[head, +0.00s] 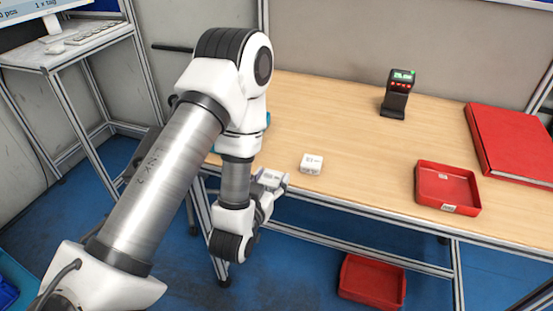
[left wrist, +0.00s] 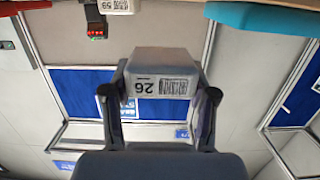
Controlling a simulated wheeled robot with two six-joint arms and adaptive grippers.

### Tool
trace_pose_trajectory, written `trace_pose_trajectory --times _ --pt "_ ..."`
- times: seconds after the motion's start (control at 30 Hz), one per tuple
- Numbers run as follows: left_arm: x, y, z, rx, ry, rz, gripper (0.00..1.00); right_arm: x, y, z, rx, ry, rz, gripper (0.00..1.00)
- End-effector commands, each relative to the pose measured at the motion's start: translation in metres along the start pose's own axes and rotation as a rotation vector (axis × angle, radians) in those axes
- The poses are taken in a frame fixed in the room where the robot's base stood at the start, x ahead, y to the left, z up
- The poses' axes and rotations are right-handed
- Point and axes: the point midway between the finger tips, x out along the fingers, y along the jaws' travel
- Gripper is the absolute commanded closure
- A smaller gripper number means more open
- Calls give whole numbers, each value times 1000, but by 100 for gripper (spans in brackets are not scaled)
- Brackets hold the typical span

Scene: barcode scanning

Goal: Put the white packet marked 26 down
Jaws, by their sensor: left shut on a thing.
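The white packet marked 26 (left wrist: 160,85) is between the two fingers of my left gripper (left wrist: 160,100), with its number and barcode facing the wrist camera and upside down in that view. In the head view my left gripper (head: 270,183) is at the table's front edge, left of another white packet, and is partly hidden by my arm. The gripper is shut on the packet. The wooden table (head: 350,130) lies behind and to the right of it. My right gripper is not in view.
Another white packet (head: 311,164) sits near the table's front edge; it reads 59 in the left wrist view (left wrist: 115,6). A black scanner (head: 398,95) stands at the back. The table's middle is clear.

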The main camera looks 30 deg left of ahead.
Motion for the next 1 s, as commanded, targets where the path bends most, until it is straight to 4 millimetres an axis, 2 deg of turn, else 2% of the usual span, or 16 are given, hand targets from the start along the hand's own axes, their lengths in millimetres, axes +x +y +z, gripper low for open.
trace_pose_trajectory --times 0.03,0.13,0.17,0.2,0.53,0.77,0.83,1.0 --pt "8 -2 7 -5 8 -4 83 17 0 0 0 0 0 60" --pt "24 -7 9 -7 11 -2 83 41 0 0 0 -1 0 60" --pt "30 -8 -3 -6 7 -3 83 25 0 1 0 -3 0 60" --pt "39 -11 -6 -4 5 -2 83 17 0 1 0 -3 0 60" --pt "120 -32 -10 0 4 -1 83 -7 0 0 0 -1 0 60" --pt "152 -40 -7 2 1 1 83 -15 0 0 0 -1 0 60" --pt "152 -39 11 3 -5 2 83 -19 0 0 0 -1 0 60" --pt "154 -39 23 0 1 2 83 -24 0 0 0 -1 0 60"
